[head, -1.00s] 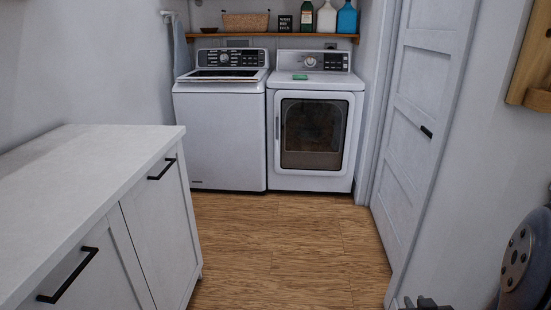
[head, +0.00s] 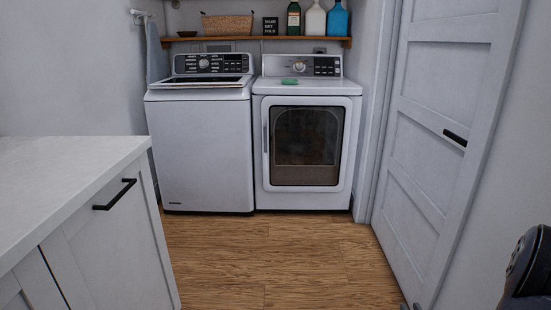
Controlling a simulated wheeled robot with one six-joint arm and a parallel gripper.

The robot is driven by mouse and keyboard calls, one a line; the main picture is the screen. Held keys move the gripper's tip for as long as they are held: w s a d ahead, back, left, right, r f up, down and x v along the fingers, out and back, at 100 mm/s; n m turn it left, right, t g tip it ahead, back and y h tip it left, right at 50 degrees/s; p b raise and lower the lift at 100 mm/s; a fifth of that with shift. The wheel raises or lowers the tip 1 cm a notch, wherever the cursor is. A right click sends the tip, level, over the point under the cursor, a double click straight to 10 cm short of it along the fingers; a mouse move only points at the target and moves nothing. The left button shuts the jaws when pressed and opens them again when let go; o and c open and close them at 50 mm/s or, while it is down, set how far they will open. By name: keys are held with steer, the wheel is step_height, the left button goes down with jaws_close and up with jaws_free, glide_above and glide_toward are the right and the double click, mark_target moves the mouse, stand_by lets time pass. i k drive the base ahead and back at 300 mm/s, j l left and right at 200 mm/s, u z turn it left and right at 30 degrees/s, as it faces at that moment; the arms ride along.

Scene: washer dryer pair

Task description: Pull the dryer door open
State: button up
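The dryer (head: 306,202) is the white front-loading machine on the right of the pair, against the back wall. Its door (head: 306,180) has a dark window and looks shut. A thin grey handle (head: 265,139) runs upright along the left edge of the door. The dryer stands some way ahead of me, beyond bare floor. My gripper is not in view; only a dark part of my arm shows at the lower right edge.
A white washer (head: 203,155) stands left of the dryer. A white counter with cabinets (head: 105,230) fills the lower left. A white panelled door (head: 435,140) lines the right. The wooden floor (head: 260,255) between is clear. A shelf (head: 215,40) holds a basket and bottles.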

mark_target(305, 139)
steer(key=i+j, duration=0.15)
steer(key=i, duration=0.7)
steer(key=i+j, duration=0.15)
steer(key=i, duration=0.65)
steer(key=i+j, duration=0.2)
steer(key=i, duration=0.2)
steer(key=i+j, duration=0.15)
steer(key=i, duration=0.25)
steer(key=i+j, duration=0.2)
steer(key=i, duration=0.2)
steer(key=i+j, duration=0.2)
steer(key=i, duration=0.2)
steer(key=i+j, duration=0.15)
steer(key=j, duration=0.25)
steer(key=i+j, duration=0.2)
steer(key=j, duration=0.15)
steer(key=i+j, duration=0.15)
steer(key=j, duration=0.25)
steer(key=z, duration=0.05)
